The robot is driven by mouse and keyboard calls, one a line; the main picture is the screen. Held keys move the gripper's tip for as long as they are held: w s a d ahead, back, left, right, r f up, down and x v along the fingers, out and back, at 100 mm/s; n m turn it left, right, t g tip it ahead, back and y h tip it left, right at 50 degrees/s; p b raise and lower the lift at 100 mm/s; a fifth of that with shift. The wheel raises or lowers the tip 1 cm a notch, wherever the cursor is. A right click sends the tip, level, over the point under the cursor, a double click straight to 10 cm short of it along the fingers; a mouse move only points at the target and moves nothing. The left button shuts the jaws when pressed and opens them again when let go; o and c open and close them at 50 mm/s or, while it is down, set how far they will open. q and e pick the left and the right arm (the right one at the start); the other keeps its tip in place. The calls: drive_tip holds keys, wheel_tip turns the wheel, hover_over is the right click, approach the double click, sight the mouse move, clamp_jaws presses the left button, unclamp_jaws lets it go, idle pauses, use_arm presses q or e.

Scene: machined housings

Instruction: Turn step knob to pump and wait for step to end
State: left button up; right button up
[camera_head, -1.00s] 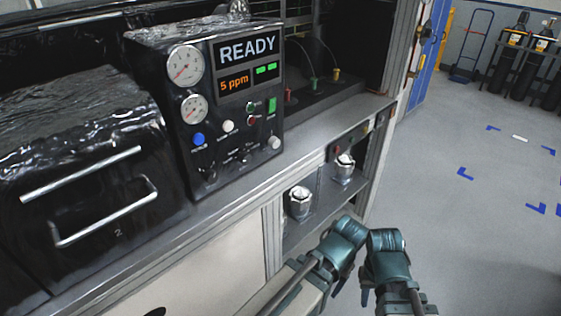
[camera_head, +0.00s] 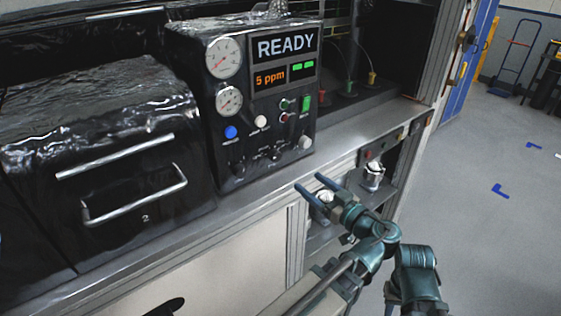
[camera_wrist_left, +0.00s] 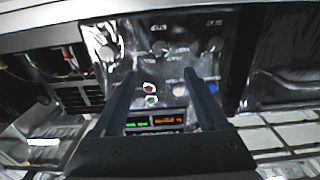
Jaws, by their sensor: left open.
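The black control box (camera_head: 255,100) stands on the bench and its screen reads READY with 5 ppm below. Its lower panel has dark knobs (camera_head: 275,154) and a silver knob (camera_head: 305,142); the labels are too blurred to tell which is the step knob. My left gripper (camera_head: 308,182) is open and empty, in front of and below the panel's right part, touching no knob. In the left wrist view the panel appears upside down, with a silver knob (camera_wrist_left: 107,52) and dark knobs (camera_wrist_left: 213,45) beyond the open fingers (camera_wrist_left: 160,73). My right gripper is not in view.
The bench edge (camera_head: 180,229) runs in front of the box. A black chamber with a drawer-like handle (camera_head: 135,205) stands at the left. Metal housings (camera_head: 373,175) sit on a shelf below the bench. Open floor lies at the right.

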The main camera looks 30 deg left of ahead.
sight(277, 158)
use_arm(q)
drive_tip(key=x, duration=1.4)
drive_tip(key=shift+d, duration=0.1)
clamp_jaws()
